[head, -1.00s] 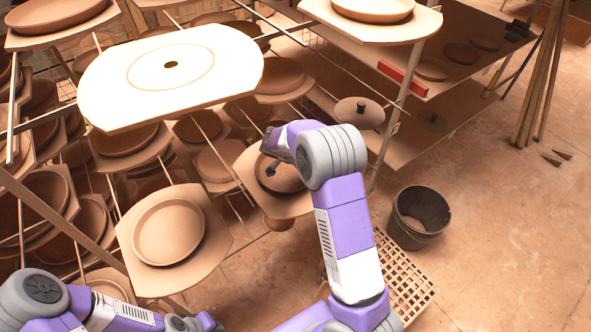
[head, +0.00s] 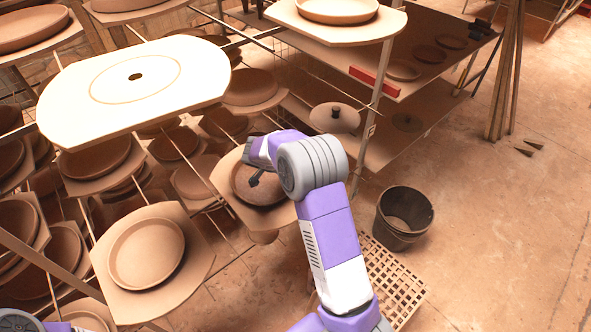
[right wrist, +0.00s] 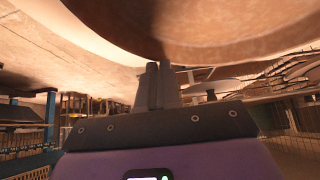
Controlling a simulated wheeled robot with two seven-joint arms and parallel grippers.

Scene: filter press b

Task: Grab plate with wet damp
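A round clay plate (head: 268,192), darker in its middle than the pale plates, lies on a light board (head: 226,180) in the rack. My right arm reaches over it from the lower right. My right gripper (head: 250,165) is at the plate's left side, partly hidden by my wrist. In the right wrist view the gripper fingers (right wrist: 158,85) rise close together to the underside of a large round clay surface (right wrist: 225,32). Whether they grip its rim is unclear. My left gripper is out of view; only a bit of that arm shows at bottom left.
A paler plate (head: 146,253) sits on a board at lower left. A large white board (head: 190,75) with a central hole juts out above. Metal rack rods surround my right gripper. A dark bucket (head: 402,228) and floor grate (head: 398,280) lie right; floor beyond is mostly clear.

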